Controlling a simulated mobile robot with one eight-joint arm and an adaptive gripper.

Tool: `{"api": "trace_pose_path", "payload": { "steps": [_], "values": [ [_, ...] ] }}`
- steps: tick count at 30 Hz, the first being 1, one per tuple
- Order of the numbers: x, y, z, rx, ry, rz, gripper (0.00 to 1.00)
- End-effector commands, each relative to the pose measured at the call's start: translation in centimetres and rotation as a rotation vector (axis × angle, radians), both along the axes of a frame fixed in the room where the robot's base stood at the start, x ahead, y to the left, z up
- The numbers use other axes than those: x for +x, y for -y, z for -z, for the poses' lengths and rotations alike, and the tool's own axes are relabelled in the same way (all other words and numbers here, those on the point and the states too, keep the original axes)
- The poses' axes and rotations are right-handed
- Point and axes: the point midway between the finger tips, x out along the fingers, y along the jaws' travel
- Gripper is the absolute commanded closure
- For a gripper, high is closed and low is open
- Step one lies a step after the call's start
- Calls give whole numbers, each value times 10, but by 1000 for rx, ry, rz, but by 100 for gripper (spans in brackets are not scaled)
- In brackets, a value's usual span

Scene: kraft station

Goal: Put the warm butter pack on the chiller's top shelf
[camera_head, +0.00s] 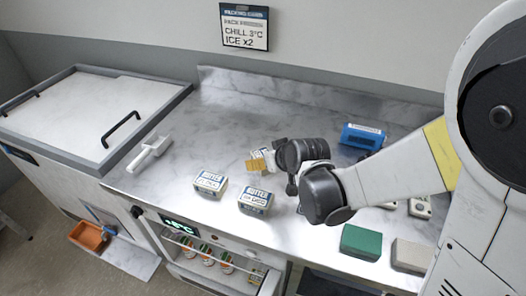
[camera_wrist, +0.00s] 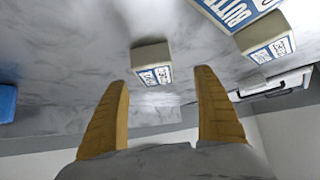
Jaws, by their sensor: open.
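Two butter packs, a left one (camera_head: 210,185) and a right one (camera_head: 255,200), sit on the marble-look counter in the head view. Their small lettering is too blurred to tell which is warm. My gripper (camera_head: 257,162) is open, with yellow fingers, low over the counter behind them. In the wrist view a small labelled pack (camera_wrist: 152,65) shows beyond and between my open fingers (camera_wrist: 163,88), untouched. Two more packs, a large one (camera_wrist: 232,12) and another (camera_wrist: 266,42), show at upper right. The chiller (camera_head: 215,262) is under the counter, its shelf holding several small jars.
A white lidded chest (camera_head: 95,105) stands left, with a white scoop (camera_head: 150,152) beside it. A blue box (camera_head: 362,136) lies behind my arm. A green block (camera_head: 360,242) and a beige block (camera_head: 411,255) lie at the front right. A wall sign (camera_head: 244,27) reads "CHILL 3°C ICE x2".

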Motion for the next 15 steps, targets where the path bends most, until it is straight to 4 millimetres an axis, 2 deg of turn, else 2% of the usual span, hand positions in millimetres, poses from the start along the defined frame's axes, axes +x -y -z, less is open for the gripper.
{"api": "trace_pose_path", "payload": {
  "steps": [5, 12, 15],
  "values": [
    [10, -1, 9, 0, 0, 1, 21],
    [38, -7, 33, 0, 1, 1, 21],
    [41, -9, 36, 0, 1, 1, 21]
  ]
}}
